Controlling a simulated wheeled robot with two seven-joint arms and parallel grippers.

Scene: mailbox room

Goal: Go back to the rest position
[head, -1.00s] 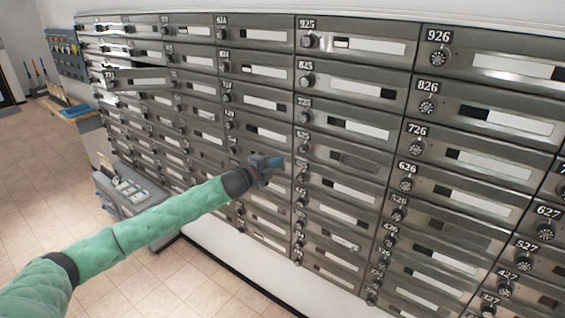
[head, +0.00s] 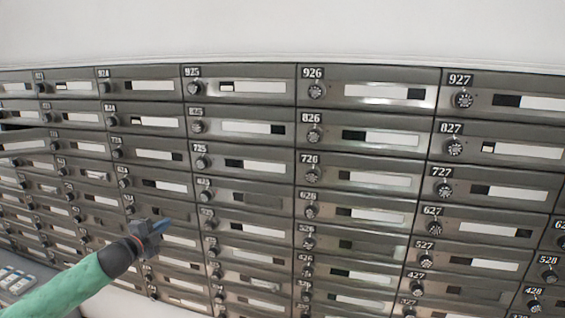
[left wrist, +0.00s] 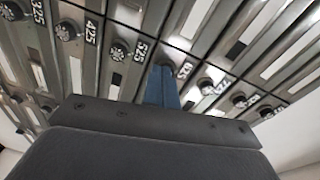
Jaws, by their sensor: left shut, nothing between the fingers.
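My left gripper (head: 163,226) comes in from the lower left in the head view on its green-sleeved arm. Its blue fingers are together with nothing between them, in front of the lower mailbox rows left of the centre. In the left wrist view the blue fingers (left wrist: 162,88) point toward the mailbox fronts, near the doors numbered 525 and 625. I cannot tell whether the tips touch a door. My right gripper is in neither view.
A wall of grey metal mailboxes (head: 375,95) with round dials and white label strips fills the head view. A grey case with light buttons (head: 14,280) stands at the lower left. Plain white wall (head: 300,30) is above.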

